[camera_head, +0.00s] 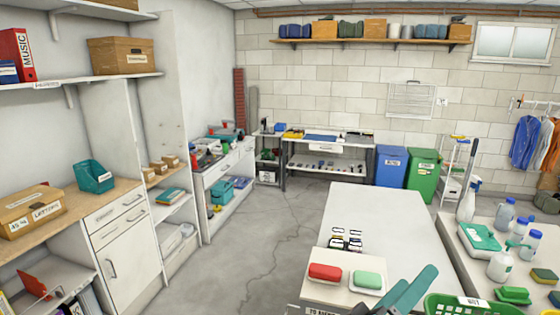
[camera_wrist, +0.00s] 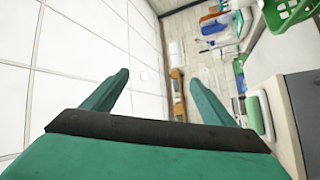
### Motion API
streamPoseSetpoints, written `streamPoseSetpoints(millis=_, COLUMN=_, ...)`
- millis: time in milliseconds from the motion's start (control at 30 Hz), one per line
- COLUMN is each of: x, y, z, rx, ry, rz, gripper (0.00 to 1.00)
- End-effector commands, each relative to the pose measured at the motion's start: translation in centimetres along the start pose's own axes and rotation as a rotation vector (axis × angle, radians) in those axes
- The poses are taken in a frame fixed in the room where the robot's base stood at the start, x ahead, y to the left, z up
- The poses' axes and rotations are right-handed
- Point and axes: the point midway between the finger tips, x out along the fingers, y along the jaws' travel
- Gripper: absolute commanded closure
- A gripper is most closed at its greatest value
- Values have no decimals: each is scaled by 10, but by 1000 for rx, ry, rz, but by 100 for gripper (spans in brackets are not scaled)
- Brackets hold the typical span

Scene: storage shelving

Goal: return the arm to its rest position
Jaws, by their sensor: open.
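My gripper (camera_head: 414,278) shows at the bottom of the head view as two teal fingers, beside the near end of the white table (camera_head: 372,215). In the wrist view my gripper (camera_wrist: 158,77) has its two teal fingers spread apart. Nothing is between them, so it is open and empty. The rest of my arm is mostly out of the head view.
A green basket (camera_head: 470,307) is right of my gripper. Bottles such as the white spray bottle (camera_head: 467,206) stand on the right table. The floor (camera_head: 275,235) left of the table is clear.

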Motion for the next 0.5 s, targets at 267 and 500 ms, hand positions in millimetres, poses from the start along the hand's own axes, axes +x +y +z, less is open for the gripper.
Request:
streamPoseSetpoints(millis=267, x=-51, y=-65, z=2, rx=12, ry=245, rz=-111, gripper=21)
streamPoseSetpoints(millis=500, x=-110, y=-116, z=19, rx=72, ry=402, rz=-266, gripper=21)
